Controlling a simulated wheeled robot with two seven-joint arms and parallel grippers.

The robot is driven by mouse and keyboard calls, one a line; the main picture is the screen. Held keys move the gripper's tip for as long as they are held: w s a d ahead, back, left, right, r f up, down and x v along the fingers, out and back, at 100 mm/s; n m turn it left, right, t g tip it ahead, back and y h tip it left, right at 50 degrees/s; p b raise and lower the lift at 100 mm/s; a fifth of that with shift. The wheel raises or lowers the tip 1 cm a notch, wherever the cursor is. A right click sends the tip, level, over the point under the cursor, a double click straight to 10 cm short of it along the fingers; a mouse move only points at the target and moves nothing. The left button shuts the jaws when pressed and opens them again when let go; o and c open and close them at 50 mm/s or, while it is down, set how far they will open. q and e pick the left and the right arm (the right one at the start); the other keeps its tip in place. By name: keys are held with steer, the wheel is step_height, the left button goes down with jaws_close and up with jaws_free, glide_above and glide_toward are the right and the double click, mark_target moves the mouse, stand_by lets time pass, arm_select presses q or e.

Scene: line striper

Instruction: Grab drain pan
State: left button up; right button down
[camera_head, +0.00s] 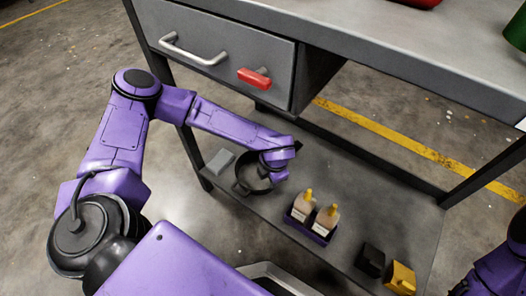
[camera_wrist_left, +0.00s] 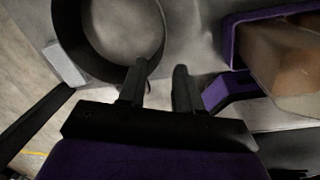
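The drain pan (camera_head: 241,182) is a dark round pan on the lower shelf, near its left end. In the left wrist view its rim (camera_wrist_left: 72,42) fills the upper left. My left gripper (camera_wrist_left: 158,75) has its two dark fingers apart, with bare shelf showing between them. The left finger overlaps the near rim of the pan in that view; I cannot tell if it touches. In the head view my left wrist hides the pan's right part and the fingers. My right arm shows only at the lower right edge, with its gripper out of view.
A grey block (camera_head: 220,162) lies left of the pan. A purple carrier (camera_head: 309,226) with two yellow-capped bottles stands right of it. Black (camera_head: 370,260) and yellow (camera_head: 401,278) items sit further right. The workbench drawer (camera_head: 215,50) and top overhang the shelf.

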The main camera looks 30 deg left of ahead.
mark_target(268, 190)
arm_select(q)
steer(key=f+b, duration=0.1)
steer(key=f, duration=0.2)
steer(key=f+b, duration=0.2)
steer(key=f, duration=0.1)
steer(key=a+f+b, duration=0.1)
steer(key=f, duration=0.3)
steer(key=shift+w+b, duration=0.15)
steer(key=shift+b, duration=0.25)
steer(key=shift+r, duration=0.1)
jaws_close()
